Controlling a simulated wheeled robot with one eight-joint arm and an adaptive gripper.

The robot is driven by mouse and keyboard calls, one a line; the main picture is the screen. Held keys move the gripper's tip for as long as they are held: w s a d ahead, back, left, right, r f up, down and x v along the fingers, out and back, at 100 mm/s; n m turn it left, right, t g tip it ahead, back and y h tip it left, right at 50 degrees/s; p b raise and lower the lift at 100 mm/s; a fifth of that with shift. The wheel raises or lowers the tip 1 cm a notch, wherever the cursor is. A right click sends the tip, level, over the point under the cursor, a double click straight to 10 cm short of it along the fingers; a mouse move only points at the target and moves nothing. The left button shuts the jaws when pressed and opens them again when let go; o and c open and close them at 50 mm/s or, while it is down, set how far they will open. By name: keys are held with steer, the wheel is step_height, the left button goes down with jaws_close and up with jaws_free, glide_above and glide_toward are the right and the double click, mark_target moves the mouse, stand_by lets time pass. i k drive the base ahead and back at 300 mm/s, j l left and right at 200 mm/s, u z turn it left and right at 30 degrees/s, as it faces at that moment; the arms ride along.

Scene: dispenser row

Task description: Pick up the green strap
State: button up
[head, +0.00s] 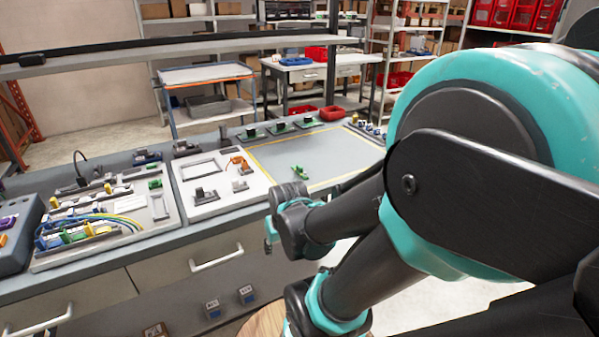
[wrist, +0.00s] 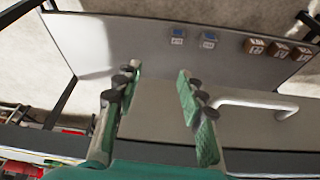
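A small green piece (head: 299,172), which looks like the green strap, lies on the grey area with a yellow border on the bench top in the head view. It is too small there to make out its exact shape. My gripper (wrist: 157,78) is open in the wrist view, with nothing between its two fingers. In the head view the gripper end (head: 270,232) is low at the bench's front edge, nearer to me than the green piece and apart from it. The strap does not show in the wrist view.
White boards (head: 212,185) with parts and cables fill the left of the bench. Several small dark holders with green parts (head: 279,127) line its back edge. The bordered area is mostly clear.

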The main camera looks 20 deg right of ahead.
mark_target(298, 168)
steer(key=i+j+z, duration=0.1)
steer(key=j+z, duration=0.15)
steer(key=z, duration=0.25)
steer(key=j+z, duration=0.25)
steer(key=z, duration=0.25)
steer(key=j+z, duration=0.45)
steer(key=i+l, duration=0.05)
steer(key=l, duration=0.05)
